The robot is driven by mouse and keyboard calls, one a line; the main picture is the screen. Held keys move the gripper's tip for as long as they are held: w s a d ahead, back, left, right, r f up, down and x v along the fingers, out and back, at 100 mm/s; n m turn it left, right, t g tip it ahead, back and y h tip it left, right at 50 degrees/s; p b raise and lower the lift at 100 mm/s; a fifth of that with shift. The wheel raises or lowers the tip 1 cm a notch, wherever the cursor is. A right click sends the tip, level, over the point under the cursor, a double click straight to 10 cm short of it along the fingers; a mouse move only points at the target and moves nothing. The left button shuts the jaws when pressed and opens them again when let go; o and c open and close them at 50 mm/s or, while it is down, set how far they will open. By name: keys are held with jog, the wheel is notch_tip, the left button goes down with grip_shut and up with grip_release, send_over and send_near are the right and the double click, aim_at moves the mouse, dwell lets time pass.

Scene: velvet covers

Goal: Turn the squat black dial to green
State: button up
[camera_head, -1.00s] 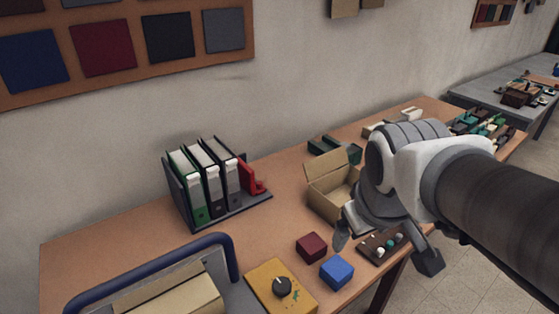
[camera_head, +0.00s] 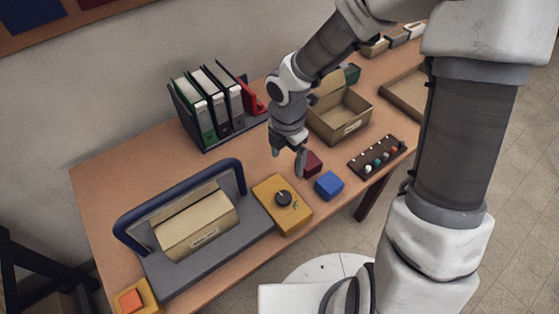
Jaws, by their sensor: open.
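The squat black dial (camera_head: 283,198) sits on a yellow box (camera_head: 294,218) near the front edge of the table. The box has a small green mark to the right of the dial; the dial's pointer is too small to read surely. My gripper (camera_head: 288,160) points down, open and empty, above and behind the dial, apart from it. Its fingers are beside the dark red block (camera_head: 313,163).
A blue block (camera_head: 329,185) lies right of the yellow box. A grey device with a blue handle (camera_head: 180,195) stands close on its left. Binders (camera_head: 210,103), an open cardboard box (camera_head: 340,115) and a dark pegged board (camera_head: 377,157) stand around. An orange button (camera_head: 131,300) is at front left.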

aim_at(283, 197)
jog(key=shift+n, duration=0.4)
jog(key=f+b, duration=0.1)
jog(key=f, duration=0.5)
jog(key=f+b, duration=0.1)
jog(key=f, duration=0.4)
jog(key=f+b, duration=0.1)
jog(key=f, duration=0.5)
jog(key=shift+s+a+f, duration=0.1)
jog(key=shift+a+f, duration=0.25)
jog(key=c, duration=1.4)
